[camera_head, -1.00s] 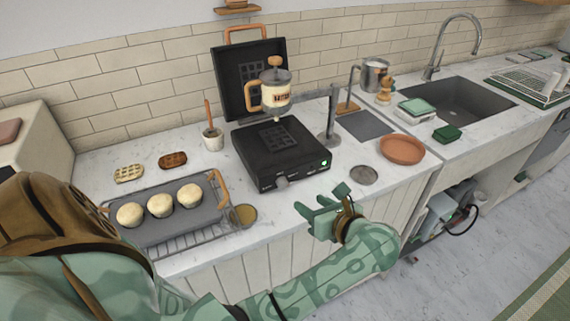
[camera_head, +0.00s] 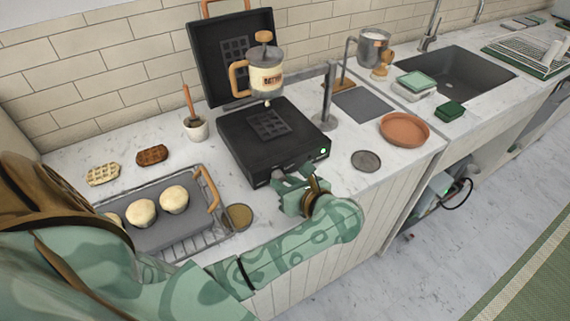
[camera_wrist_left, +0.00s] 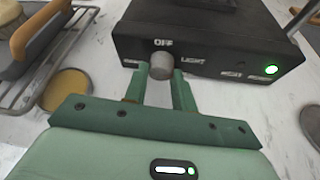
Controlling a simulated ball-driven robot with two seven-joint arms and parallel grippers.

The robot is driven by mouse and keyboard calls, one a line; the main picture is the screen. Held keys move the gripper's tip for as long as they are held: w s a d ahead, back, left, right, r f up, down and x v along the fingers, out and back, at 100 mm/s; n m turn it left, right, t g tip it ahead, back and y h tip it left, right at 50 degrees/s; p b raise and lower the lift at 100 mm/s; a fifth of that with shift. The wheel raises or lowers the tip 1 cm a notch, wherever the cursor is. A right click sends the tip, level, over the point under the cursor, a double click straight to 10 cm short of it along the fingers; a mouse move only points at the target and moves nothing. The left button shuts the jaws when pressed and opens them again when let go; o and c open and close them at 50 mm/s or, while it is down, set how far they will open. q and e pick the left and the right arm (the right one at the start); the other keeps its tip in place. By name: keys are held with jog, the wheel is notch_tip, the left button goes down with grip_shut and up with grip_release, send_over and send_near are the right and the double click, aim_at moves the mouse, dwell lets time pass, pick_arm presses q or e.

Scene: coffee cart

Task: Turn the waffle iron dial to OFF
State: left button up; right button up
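The black waffle iron (camera_head: 270,150) stands on the counter with its lid (camera_head: 240,60) raised. Its grey dial (camera_wrist_left: 161,65) is on the front face in the left wrist view. The label OFF is above the dial and LIGHT is to its right; no pointer mark can be made out. A green lamp (camera_wrist_left: 271,70) glows at the right of the front face. My left gripper (camera_head: 283,178) is in front of the iron, with its fingers apart on either side of the dial; it also shows in the left wrist view (camera_wrist_left: 161,76). I cannot tell whether the fingers touch the dial. My right gripper is not in view.
A rack with a tray (camera_head: 165,235) of dough balls is left of the iron. A small round dish (camera_head: 238,217) sits beside it. A jug (camera_head: 265,75) is at the iron's back. A post (camera_head: 329,95), grey disc (camera_head: 366,160) and terracotta dish (camera_head: 404,129) are to the right.

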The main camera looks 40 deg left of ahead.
pick_arm(q)
jog(key=c, duration=0.4)
jog(key=shift+f+b, duration=0.15)
jog(key=shift+b, duration=0.3)
jog(key=n+t+b, duration=0.1)
jog(key=b, duration=0.3)
jog(key=n+t+h+b, duration=0.1)
jog(key=n+b, duration=0.1)
jog(key=b, duration=0.1)
jog(key=shift+s+a+f+n+t+b, duration=0.1)
jog(key=shift+s+f+n+t+b, duration=0.05)
jog(key=shift+n+t+b, duration=0.45)
jog(key=shift+n+b, duration=0.2)
jog(key=shift+b, duration=0.5)
jog(key=shift+r, duration=0.25)
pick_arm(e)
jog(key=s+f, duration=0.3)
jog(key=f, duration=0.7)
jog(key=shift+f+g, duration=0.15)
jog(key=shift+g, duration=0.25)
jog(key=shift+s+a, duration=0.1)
pick_arm(q)
jog(key=o, duration=1)
jog(key=shift+s, duration=0.1)
